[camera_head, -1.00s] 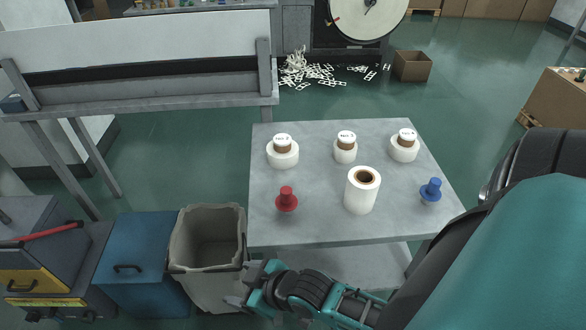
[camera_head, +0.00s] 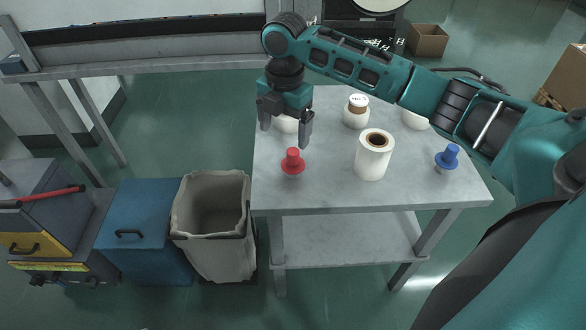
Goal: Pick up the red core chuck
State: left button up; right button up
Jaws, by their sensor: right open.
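The red core chuck (camera_head: 292,162) stands upright on the grey table (camera_head: 325,198), near its front left part. It has a wide round flange and a narrower knob on top. My right gripper (camera_head: 285,138) hangs above and behind it, fingers pointing down, open and empty. The fingertips look apart from the chuck. The gripper partly hides a white roll (camera_head: 287,124) behind it. My left gripper is not in view.
A tall white roll (camera_head: 373,157) stands right of the red chuck, and a blue chuck (camera_head: 447,157) farther right. More rolls (camera_head: 356,112) (camera_head: 415,119) stand at the back, partly behind my arm. A grey bin (camera_head: 213,222) stands left of the table.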

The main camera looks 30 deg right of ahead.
aim_at(290, 151)
jog(key=shift+d+r, duration=0.4)
jog(key=shift+d, duration=0.1)
jog(key=shift+d+f, duration=0.1)
jog(key=shift+f, duration=0.2)
notch_tip(290, 151, down, 6)
jog(key=shift+r+b, duration=0.1)
jog(key=shift+b, duration=0.8)
jog(key=shift+f, duration=0.5)
jog(key=f, duration=0.1)
jog(key=f+b, duration=0.1)
jog(key=f, duration=0.3)
jog(key=shift+s+d+f+b, duration=0.1)
jog(key=shift+s+d+b, duration=0.1)
jog(key=shift+d+b, duration=0.2)
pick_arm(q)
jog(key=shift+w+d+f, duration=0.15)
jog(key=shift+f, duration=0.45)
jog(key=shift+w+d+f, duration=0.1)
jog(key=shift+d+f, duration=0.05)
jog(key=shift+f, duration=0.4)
pick_arm(e)
jog(key=c, duration=1.2)
